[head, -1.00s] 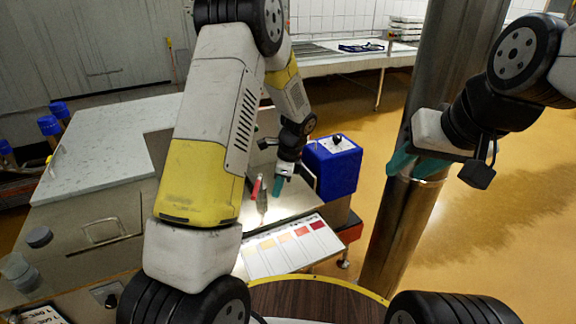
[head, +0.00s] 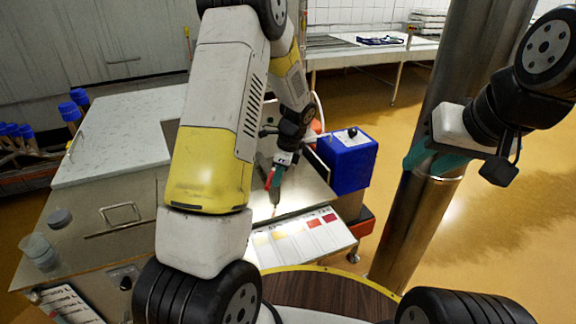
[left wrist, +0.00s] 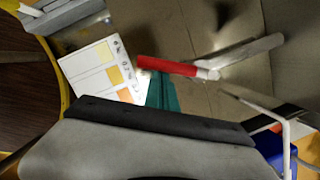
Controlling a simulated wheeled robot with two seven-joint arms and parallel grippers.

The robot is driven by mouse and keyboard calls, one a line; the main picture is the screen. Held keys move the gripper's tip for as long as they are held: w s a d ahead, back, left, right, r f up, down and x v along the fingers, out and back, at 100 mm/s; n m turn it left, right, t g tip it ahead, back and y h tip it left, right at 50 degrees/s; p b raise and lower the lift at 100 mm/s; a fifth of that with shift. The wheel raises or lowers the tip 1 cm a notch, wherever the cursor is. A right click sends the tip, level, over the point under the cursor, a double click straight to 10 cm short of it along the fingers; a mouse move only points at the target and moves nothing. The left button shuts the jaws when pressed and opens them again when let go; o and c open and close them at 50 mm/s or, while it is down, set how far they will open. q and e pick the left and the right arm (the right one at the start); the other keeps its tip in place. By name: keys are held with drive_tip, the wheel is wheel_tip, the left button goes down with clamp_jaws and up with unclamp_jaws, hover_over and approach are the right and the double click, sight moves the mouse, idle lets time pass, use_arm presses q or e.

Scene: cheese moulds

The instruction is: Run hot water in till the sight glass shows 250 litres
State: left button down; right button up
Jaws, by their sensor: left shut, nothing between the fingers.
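A red handle (left wrist: 166,66) on a pale metal stem shows in the left wrist view. It also shows in the head view as a small red piece (head: 269,179) over the steel worktop. My left gripper (head: 276,187) is shut and empty beside it. Its teal fingers (left wrist: 162,92) lie just below the red handle in the left wrist view; I cannot tell whether they touch it. My right gripper (head: 435,162) is open and empty in front of the steel column. I cannot make out a sight glass or a litre scale.
A colour chart (head: 305,240) lies at the worktop's front edge. A blue box (head: 346,165) stands right of my left gripper. A steel column (head: 412,225) rises at the right. A pale counter (head: 115,135) is at the left. A brown round surface (head: 325,292) with yellow rim is nearest.

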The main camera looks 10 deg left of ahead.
use_arm(q)
drive_tip(key=shift+s+a+m, duration=0.1)
drive_tip(key=shift+a+m, duration=0.15)
drive_tip(key=shift+m, duration=0.05)
drive_tip(key=shift+s+a+m+t, duration=0.15)
drive_tip(key=shift+a+m+t, duration=0.15)
drive_tip(key=shift+a+m, duration=0.5)
drive_tip(key=a+m, duration=0.1)
drive_tip(key=m, duration=0.1)
drive_tip(key=a+m+t, duration=0.1)
drive_tip(key=a+m, duration=0.1)
drive_tip(key=m, duration=0.1)
drive_tip(key=w+a+m, duration=0.1)
drive_tip(key=a+m, duration=0.1)
drive_tip(key=shift+w+a+m+t+h, duration=0.1)
drive_tip(key=shift+a+m+t+h, duration=0.05)
drive_tip(key=shift+m+t+h, duration=0.2)
drive_tip(key=shift+w+a, duration=0.1)
drive_tip(key=shift+a, duration=0.05)
